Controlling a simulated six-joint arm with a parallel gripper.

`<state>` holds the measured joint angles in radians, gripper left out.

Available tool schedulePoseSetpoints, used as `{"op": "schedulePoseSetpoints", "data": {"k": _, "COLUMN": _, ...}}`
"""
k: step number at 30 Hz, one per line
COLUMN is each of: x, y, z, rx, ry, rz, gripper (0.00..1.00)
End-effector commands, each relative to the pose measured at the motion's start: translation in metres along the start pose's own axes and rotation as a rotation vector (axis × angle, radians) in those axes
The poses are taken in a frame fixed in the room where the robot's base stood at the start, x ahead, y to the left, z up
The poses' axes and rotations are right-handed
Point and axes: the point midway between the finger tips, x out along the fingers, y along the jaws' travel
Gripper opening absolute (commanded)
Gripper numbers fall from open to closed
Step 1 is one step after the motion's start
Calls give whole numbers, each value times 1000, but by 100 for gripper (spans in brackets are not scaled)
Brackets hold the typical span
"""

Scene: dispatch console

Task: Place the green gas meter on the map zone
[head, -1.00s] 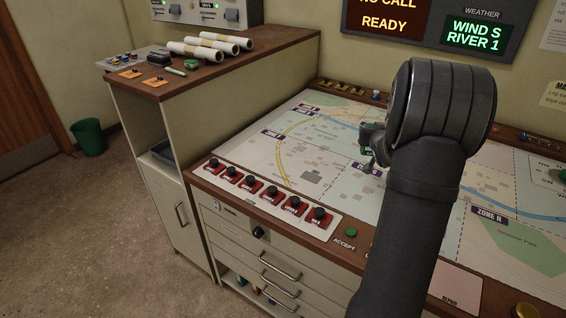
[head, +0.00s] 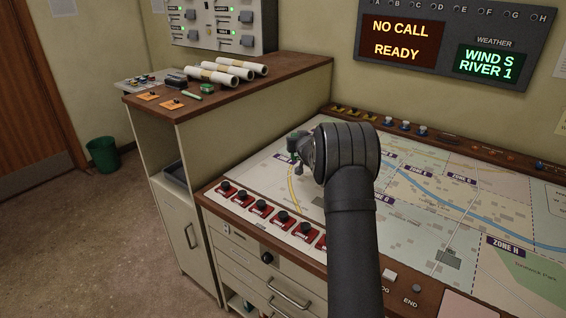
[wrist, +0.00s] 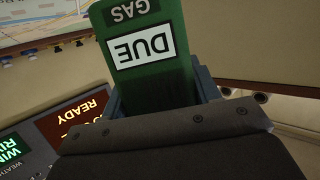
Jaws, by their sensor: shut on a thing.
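The green gas meter (wrist: 150,85) fills the upper middle of the wrist view, with "GAS" and a white "DUE" label upside down. My gripper (wrist: 160,95) is shut on it, a jaw at each side. In the head view my gripper (head: 299,163) is over the left part of the map, and a small part of the green meter (head: 292,144) shows beside it. The meter appears held above the map. The map (head: 415,235) lies on the console with several purple zone labels, such as Zone H (head: 508,246). My arm hides part of the map.
Several red switches (head: 262,207) line the console's front left edge. A wooden-topped cabinet (head: 290,75) stands to the left, higher than the map, with rolled papers (head: 220,72) and a small green object (head: 207,88). The right part of the map looks clear.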

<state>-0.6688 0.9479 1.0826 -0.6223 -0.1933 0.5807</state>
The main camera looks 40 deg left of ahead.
Motion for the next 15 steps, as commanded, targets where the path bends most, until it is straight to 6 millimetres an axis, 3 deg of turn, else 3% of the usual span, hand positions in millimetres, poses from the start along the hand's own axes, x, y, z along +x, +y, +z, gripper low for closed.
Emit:
{"op": "schedulePoseSetpoints", "data": {"k": 9, "x": 36, "y": -44, "z": 22, "rx": 1, "ry": 0, "rz": -2, "gripper": 23}}
{"op": "schedulePoseSetpoints", "data": {"k": 15, "x": 50, "y": -60, "z": 29, "rx": 1, "ry": 1, "rz": 0, "gripper": 23}}
